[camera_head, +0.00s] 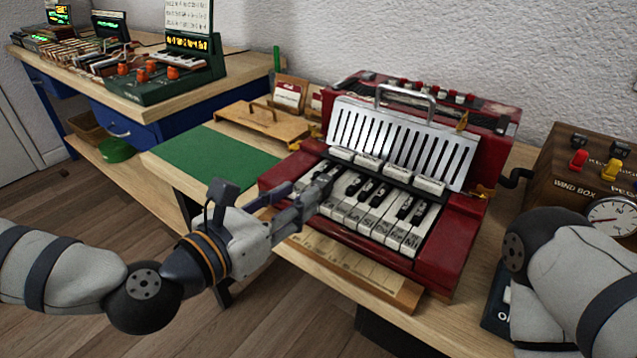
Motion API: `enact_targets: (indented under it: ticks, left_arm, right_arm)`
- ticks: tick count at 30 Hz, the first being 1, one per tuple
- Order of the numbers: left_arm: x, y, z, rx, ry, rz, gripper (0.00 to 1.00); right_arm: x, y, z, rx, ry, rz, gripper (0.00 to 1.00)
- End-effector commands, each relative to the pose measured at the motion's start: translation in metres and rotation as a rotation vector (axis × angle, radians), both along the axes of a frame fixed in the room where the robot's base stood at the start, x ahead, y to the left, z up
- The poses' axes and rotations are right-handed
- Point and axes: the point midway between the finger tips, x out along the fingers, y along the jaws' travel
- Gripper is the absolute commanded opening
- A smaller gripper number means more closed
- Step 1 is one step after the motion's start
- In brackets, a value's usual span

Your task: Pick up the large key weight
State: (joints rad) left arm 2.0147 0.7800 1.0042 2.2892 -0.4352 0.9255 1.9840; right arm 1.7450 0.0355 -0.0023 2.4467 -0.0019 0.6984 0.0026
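No object is plainly marked as the large key weight. Several pale blocks (397,172) stand in a row at the back of the white and black keys (372,222) of a red accordion-like unit (460,235). I cannot tell whether one of them is the weight. My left gripper (306,186) is at the left end of the keys, its two fingers apart and pointing away from me toward the back. I see nothing clearly held between them. The fingers hide part of the left keys. On the right only my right arm shows; its gripper is not in view.
A silver slotted grille with a handle (405,97) rises behind the keys. A wooden wind box (585,175) with switches and a gauge stands at right. A wooden strip (350,265) lies in front. The green mat (217,158) at left is clear.

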Motion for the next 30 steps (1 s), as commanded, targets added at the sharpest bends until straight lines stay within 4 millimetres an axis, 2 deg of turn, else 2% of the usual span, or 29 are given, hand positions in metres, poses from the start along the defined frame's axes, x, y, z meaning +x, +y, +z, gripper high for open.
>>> enact_targets:
  ticks: [3, 7, 13, 16, 22, 26, 30]
  left_arm:
    - [0.018, -0.014, -0.004, 0.003, 0.001, -0.001, 0.3]
    - [0.031, -0.022, -0.008, 0.003, 0.001, 0.0, 0.3]
    - [0.062, -0.042, -0.017, 0.003, 0.0, -0.002, 0.3]
    - [0.068, -0.046, -0.019, 0.003, 0.001, -0.001, 0.3]
    - [0.069, -0.046, -0.019, 0.002, 0.002, -0.001, 0.3]
    - [0.069, -0.046, -0.019, 0.002, 0.002, -0.001, 0.01]
    - [0.069, -0.046, -0.019, 0.002, 0.001, -0.001, 0.0]
  right_arm:
    - [0.001, 0.0, 0.001, 0.0, -0.002, 0.0, 0.0]
    - [0.001, 0.0, 0.001, 0.0, -0.003, 0.0, 0.0]
    - [0.002, 0.0, 0.002, 0.001, -0.007, 0.0, 0.0]
    - [0.002, 0.0, 0.002, 0.001, -0.007, 0.0, 0.0]
    - [0.002, 0.0, 0.002, 0.001, -0.006, 0.0, 0.0]
    - [0.002, 0.0, 0.002, 0.001, -0.006, 0.0, 0.0]
    - [0.002, 0.0, 0.002, 0.001, -0.006, 0.0, 0.0]
